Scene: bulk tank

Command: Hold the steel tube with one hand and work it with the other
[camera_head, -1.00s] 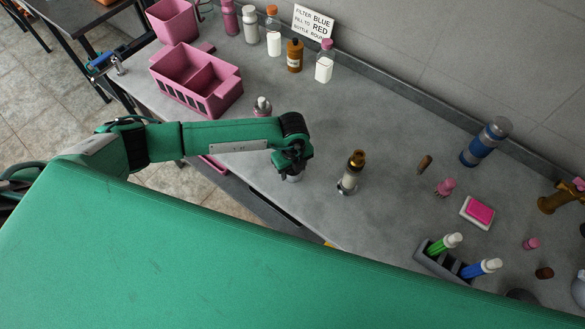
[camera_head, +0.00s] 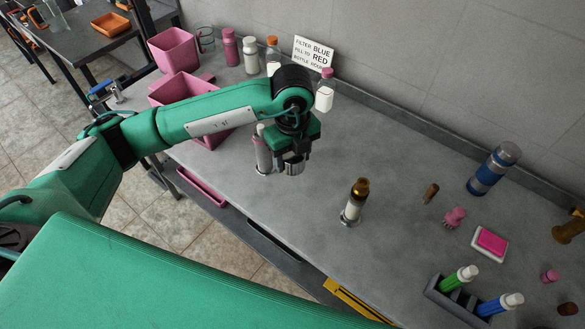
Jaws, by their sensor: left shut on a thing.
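My left gripper (camera_head: 290,158) is raised over the left middle of the grey bench and points down. It is shut on a short silvery cylinder (camera_head: 294,167), which looks like the steel tube; the gripper hides much of it. A pale bottle with a pinkish top (camera_head: 263,152) stands just left of the gripper in this view, partly behind my arm. My right gripper is not in view.
A bottle with a gold top (camera_head: 356,200) stands on the bench (camera_head: 400,245) right of the gripper. Several bottles and a sign (camera_head: 314,52) line the back. Pink bins (camera_head: 174,52) are at the left. A grey holder with markers (camera_head: 455,298) is at the front right.

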